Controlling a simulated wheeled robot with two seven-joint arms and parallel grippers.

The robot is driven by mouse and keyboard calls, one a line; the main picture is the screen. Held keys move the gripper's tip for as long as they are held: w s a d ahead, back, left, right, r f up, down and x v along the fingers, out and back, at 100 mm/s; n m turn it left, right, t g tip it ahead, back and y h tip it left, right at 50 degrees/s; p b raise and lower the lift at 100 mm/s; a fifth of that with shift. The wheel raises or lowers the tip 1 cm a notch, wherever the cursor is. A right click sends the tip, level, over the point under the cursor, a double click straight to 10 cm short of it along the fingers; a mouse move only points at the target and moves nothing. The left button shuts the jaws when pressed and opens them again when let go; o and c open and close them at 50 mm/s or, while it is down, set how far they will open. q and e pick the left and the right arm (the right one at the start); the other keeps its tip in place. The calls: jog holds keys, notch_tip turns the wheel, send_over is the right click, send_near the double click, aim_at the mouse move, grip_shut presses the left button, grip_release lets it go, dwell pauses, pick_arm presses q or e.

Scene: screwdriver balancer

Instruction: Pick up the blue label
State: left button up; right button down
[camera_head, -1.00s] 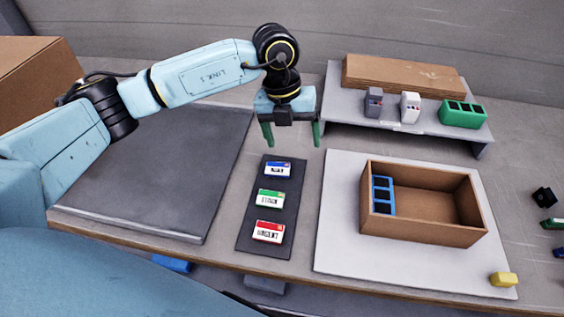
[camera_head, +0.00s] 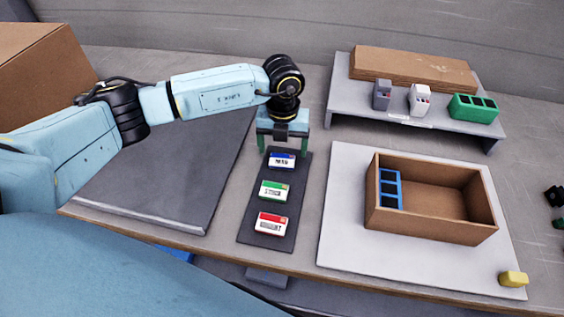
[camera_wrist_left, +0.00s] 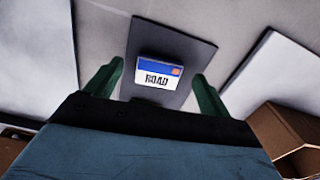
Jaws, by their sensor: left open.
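The blue label (camera_head: 282,160) is a small block with a blue band over a white face, lying at the far end of a dark strip mat (camera_head: 249,227). In the left wrist view the blue label (camera_wrist_left: 157,75) reads "ROAD" and lies between and beyond the fingertips. My left gripper (camera_head: 283,149) is above the far end of the mat, with its green fingers spread and nothing between them. The left gripper (camera_wrist_left: 155,85) also shows open in the left wrist view. A green label (camera_head: 273,191) and a red label (camera_head: 271,224) lie nearer on the same mat. My right gripper does not show.
A cardboard box (camera_head: 440,221) holding a blue slotted block (camera_head: 390,189) stands on a white board (camera_head: 343,237) to the right. A grey shelf (camera_head: 362,113) with small items is behind it. A dark panel (camera_head: 165,180) lies to the left.

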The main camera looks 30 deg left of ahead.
pick_arm(q)
notch_tip(320, 180, down, 2)
jog(key=shift+f, duration=0.1)
jog(key=c, duration=1.2)
